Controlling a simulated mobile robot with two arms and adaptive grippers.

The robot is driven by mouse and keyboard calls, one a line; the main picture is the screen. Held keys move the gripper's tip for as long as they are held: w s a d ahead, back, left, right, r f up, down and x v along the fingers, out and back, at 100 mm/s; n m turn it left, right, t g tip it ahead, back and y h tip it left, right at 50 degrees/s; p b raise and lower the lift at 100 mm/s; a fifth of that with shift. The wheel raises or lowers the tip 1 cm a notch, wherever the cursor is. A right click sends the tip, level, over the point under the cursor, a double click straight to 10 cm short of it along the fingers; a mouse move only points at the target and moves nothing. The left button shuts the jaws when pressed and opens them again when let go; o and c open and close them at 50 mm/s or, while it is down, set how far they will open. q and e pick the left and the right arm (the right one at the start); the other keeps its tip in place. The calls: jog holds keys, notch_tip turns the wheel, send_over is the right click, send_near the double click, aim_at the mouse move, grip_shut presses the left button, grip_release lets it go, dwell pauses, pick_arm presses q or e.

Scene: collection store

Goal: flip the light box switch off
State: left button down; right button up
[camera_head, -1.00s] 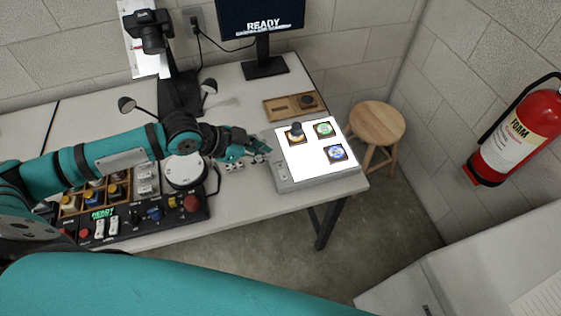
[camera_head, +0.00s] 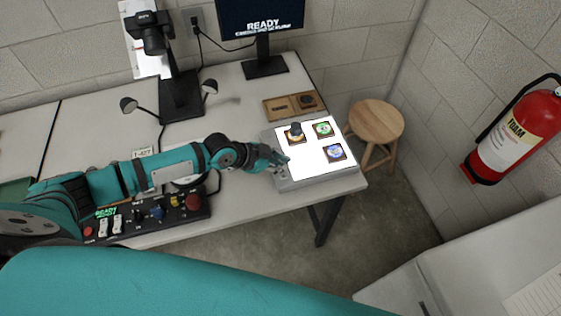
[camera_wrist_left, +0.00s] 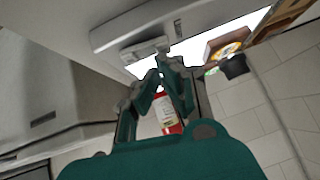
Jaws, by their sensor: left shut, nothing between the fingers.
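The light box (camera_head: 325,180) lies at the right end of the table with its white top lit. Several small framed pieces and a dark knob-like loupe sit on it. My left gripper (camera_head: 284,161) is shut and empty at the box's left edge, covering much of the control strip there. In the left wrist view the gripper (camera_wrist_left: 166,64) points at the grey rim of the light box (camera_wrist_left: 112,34). A pale raised switch plate (camera_wrist_left: 146,48) on that rim is just beyond the fingertips. I cannot tell whether they touch it. My right gripper is not in view.
A control panel (camera_head: 130,230) with buttons lies under my left arm. A wooden tray (camera_head: 281,108) is behind the light box. A camera stand (camera_head: 180,98) and monitor (camera_head: 260,14) stand at the back. A wooden stool (camera_head: 376,120) and fire extinguisher (camera_head: 515,135) are to the right.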

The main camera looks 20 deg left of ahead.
pick_arm(q)
jog(key=shift+f, duration=0.1)
jog(key=shift+a+f+b, duration=0.1)
jog(key=shift+f+b, duration=0.15)
jog(key=shift+b, duration=0.2)
jog(key=shift+w, duration=0.15)
jog(key=shift+w+a, duration=0.1)
jog(key=shift+a, duration=0.05)
jog(key=shift+s+d+p, duration=0.5)
jog(key=shift+s+p, duration=0.2)
jog(key=shift+s, duration=0.05)
jog(key=shift+r, duration=0.1)
